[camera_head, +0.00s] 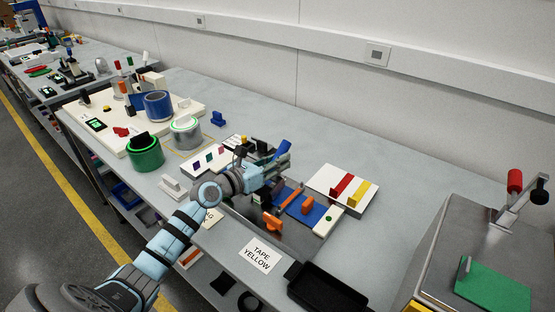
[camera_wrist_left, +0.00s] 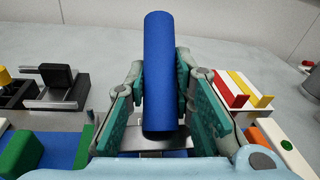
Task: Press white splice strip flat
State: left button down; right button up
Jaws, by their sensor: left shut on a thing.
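My left gripper (camera_head: 276,168) is shut on a blue cylinder (camera_wrist_left: 158,70), held between its green finger pads in the left wrist view. In the head view the blue cylinder (camera_head: 282,148) sticks up past the fingers. The gripper is over the rear part of a blue plate (camera_head: 305,209) on a dark fixture. I cannot make out the white splice strip for certain; the fingers and cylinder hide part of the plate. A white block with a green dot (camera_head: 327,221) sits at the plate's right end. My right gripper is not in view.
Orange clamps (camera_head: 272,221) stand on the fixture. A white board with red and yellow bars (camera_head: 341,189) lies behind right. A "TAPE YELLOW" label (camera_head: 261,254) and black tray (camera_head: 325,288) are in front. Green (camera_head: 145,153) and blue rolls (camera_head: 158,105) stand left.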

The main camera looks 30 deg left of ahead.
pick_arm(q)
jog(key=r+p, duration=0.2)
jog(key=w+r+p, duration=0.1)
jog(key=r+p, duration=0.4)
jog(key=r, duration=0.1)
jog(key=shift+w+d+r+p, duration=0.1)
jog(key=shift+w+r+p, duration=0.05)
jog(key=shift+w+p, duration=0.25)
